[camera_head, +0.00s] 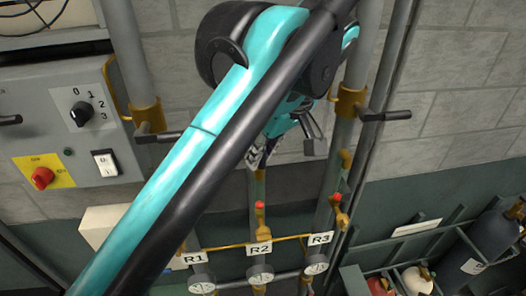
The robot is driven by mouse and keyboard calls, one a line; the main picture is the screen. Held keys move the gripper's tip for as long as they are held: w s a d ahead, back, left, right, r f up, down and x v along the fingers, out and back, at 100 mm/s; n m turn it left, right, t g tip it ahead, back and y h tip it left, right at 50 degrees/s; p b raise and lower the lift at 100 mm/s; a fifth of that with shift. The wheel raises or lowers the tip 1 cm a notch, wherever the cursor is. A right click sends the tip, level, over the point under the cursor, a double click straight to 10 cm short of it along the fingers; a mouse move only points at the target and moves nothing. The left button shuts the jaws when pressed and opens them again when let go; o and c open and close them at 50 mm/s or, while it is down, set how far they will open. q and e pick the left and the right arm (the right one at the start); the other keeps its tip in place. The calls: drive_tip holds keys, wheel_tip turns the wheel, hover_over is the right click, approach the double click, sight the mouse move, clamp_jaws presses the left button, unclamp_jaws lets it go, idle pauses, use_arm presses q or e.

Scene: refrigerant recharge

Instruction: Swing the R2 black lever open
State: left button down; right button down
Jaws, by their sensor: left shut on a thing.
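My left arm, teal and black, crosses the view from the lower left. My left gripper (284,150) is at its far end, in front of the middle pipe above the R2 label (259,249). It is shut on what seems to be the R2 black lever, but the arm and gripper hide the lever, so its angle cannot be told. The R2 pipe (259,188) shows below the gripper, with a red-tipped brass fitting (260,215). My right gripper is not in view.
Other black levers stick out at left (160,135) and right (386,115), beside brass fittings. A grey control box (75,130) with knobs is at left. Gauges (260,274) sit below the labels. A rack with a dark cylinder (490,245) stands at lower right.

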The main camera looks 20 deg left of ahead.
use_arm(q)
drive_tip(key=shift+f, duration=0.15)
drive_tip(key=c, duration=1.5)
unclamp_jaws()
drive_tip(key=shift+o, duration=0.2)
drive_tip(key=shift+s, duration=0.1)
drive_tip(key=shift+r, duration=0.2)
drive_tip(key=v, duration=1.1)
drive_tip(key=shift+d+r, duration=0.25)
drive_tip(key=shift+r, duration=0.05)
